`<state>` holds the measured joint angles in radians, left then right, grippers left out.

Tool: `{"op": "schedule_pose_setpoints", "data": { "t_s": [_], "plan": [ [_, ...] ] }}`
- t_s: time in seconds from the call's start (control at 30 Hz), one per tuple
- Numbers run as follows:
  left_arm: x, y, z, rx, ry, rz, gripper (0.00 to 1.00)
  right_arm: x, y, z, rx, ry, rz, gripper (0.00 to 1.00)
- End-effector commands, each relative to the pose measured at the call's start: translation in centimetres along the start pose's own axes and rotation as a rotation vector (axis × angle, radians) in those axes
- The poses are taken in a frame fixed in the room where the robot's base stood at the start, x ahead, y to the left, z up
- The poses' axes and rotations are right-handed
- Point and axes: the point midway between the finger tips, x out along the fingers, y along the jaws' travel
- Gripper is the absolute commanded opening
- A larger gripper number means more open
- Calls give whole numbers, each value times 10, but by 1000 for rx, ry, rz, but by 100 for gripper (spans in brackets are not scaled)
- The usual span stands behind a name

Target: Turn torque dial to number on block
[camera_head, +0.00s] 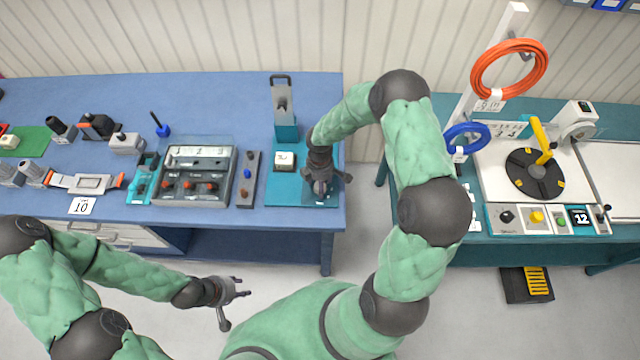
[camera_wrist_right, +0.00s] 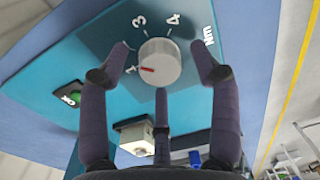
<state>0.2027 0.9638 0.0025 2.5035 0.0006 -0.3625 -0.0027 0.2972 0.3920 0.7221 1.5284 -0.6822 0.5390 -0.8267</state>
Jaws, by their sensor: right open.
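The round grey torque dial (camera_wrist_right: 160,62) sits on a teal panel in the right wrist view. Its red mark points left, toward the 1; 3, 4 and "Nm" also show, and a finger may hide another number. My right gripper (camera_wrist_right: 163,70) is open, its fingers spread around the dial without visibly gripping it. In the head view this gripper (camera_head: 322,188) covers the dial. The white block (camera_head: 284,159) stands on the teal station left of it; its dark number is too small to read surely. It also shows in the wrist view (camera_wrist_right: 136,137). My left gripper (camera_head: 232,298) is open and empty before the bench.
A green OK button (camera_wrist_right: 74,97) lies near the dial. A teal post stand (camera_head: 284,115) rises behind the block. A grey switch panel (camera_head: 248,180) and a module box (camera_head: 195,180) stand to the left. A second bench (camera_head: 470,250) with a turntable is at right, across a gap.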

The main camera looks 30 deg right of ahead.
Motion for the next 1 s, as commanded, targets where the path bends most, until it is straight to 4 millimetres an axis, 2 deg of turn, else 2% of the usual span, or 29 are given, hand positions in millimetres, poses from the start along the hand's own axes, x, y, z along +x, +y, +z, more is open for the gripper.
{"op": "schedule_pose_setpoints", "data": {
  "t_s": [0.13, 0.4, 0.47, 0.6, 0.63, 1.0],
  "plan": [
    [0, 0, 0, 0, 0, 0, 40, 7, 1, 0, 0, 1, 2, 63],
    [0, 0, 0, 0, 0, 0, 40, 8, 1, 0, 1, 1, 2, 63],
    [0, 0, 0, 0, 0, 0, 40, 8, 1, 0, 1, 1, 2, 49],
    [0, 0, 0, 0, 0, 0, 40, 8, 0, 0, 1, 1, 2, 10],
    [0, 0, 0, 0, 0, 0, 40, 8, 0, 0, 1, 1, 2, 7],
    [6, -2, 0, 0, 0, 0, 40, 9, 1, 0, 47, 3, 3, 7]
  ]
}}
